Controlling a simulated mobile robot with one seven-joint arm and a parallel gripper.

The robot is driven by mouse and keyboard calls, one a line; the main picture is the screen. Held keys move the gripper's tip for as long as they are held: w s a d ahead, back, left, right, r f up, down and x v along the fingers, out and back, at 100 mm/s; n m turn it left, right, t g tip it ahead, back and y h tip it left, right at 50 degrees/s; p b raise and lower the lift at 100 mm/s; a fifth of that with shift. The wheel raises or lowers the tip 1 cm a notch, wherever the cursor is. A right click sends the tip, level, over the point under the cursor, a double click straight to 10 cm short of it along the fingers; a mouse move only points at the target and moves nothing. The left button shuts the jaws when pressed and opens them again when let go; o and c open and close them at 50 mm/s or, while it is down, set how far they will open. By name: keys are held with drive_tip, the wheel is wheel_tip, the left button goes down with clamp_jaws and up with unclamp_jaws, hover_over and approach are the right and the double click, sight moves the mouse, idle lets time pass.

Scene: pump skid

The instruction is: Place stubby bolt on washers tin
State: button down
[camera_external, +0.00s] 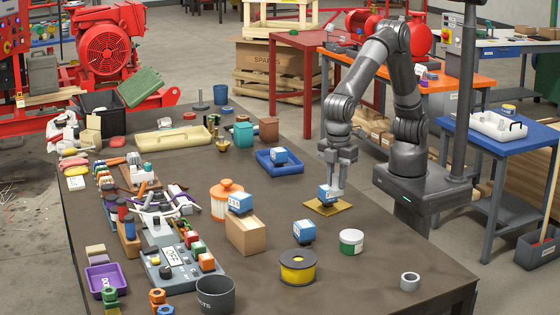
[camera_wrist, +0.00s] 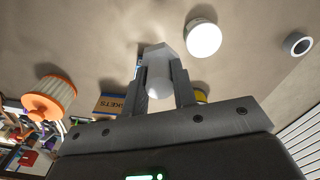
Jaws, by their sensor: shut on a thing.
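My gripper (camera_wrist: 160,85) is shut on the stubby bolt (camera_wrist: 156,55), a pale grey piece with a hexagonal head, seen between the fingers in the wrist view. A round white tin with a green band (camera_external: 351,242), likely the washers tin, stands on the table to the right and nearer the camera. Its pale top (camera_wrist: 203,38) shows in the wrist view, apart from the bolt. Its label is unreadable.
A cardboard box (camera_external: 246,238) and orange-lidded jar (camera_external: 226,205) are left. Bare table lies right of the spool.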

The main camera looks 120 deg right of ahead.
drive_tip(key=a+f, duration=0.1)
drive_tip(key=a, duration=0.2)
drive_tip(key=a+f, duration=0.4)
drive_tip(key=a, duration=0.1)
drive_tip(key=shift+s+a+f, duration=0.15)
drive_tip(key=shift+s+a, duration=0.15)
drive_tip(key=shift+s, duration=0.05)
drive_tip(key=shift+f, duration=1.95)
drive_tip(key=shift+f, duration=0.1)
drive_tip(key=c, duration=1.2)
unclamp_jaws()
drive_tip(key=shift+o, duration=0.2)
